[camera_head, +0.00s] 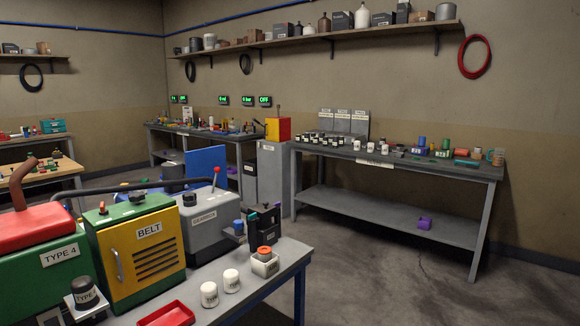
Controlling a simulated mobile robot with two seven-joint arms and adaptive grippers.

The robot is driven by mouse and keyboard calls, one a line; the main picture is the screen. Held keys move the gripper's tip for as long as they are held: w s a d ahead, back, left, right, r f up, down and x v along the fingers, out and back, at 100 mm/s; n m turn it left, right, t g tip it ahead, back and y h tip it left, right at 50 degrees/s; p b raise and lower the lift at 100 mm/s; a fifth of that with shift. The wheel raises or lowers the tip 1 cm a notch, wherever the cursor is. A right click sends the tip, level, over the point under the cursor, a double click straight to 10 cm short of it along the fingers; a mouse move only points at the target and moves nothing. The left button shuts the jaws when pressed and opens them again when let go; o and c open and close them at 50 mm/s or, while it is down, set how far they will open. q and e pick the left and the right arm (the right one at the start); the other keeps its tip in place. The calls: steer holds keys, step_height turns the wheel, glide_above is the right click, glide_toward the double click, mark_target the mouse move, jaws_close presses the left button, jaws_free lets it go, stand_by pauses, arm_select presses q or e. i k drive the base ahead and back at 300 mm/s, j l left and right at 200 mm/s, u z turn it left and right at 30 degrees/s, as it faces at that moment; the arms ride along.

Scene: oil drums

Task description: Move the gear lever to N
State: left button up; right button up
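A grey box (208,236) with a label that seems to read GEARBOX stands on the near bench, right of the yellow BELT box. A short lever (215,180) with a red ball knob (217,170) rises from its top, close to upright with a slight lean to the right. No gear markings, including N, can be read around the lever from here. A black round cap (189,199) sits on the box's top left corner. Neither gripper shows in the head view, and nothing is touching the lever.
A yellow box marked BELT (150,240) and a red and green TYPE 4 machine (45,250) stand to the left. White canisters (209,294), a red tray (168,314) and a black holder (262,226) are close by. Grey floor is open to the right.

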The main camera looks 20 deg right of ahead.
mark_target(216, 169)
steer(key=i+l, duration=0.45)
steer(key=i+l+z, duration=0.1)
steer(key=i+l, duration=0.3)
steer(key=i, duration=0.2)
steer(key=i+l, duration=0.4)
steer(key=i, duration=0.15)
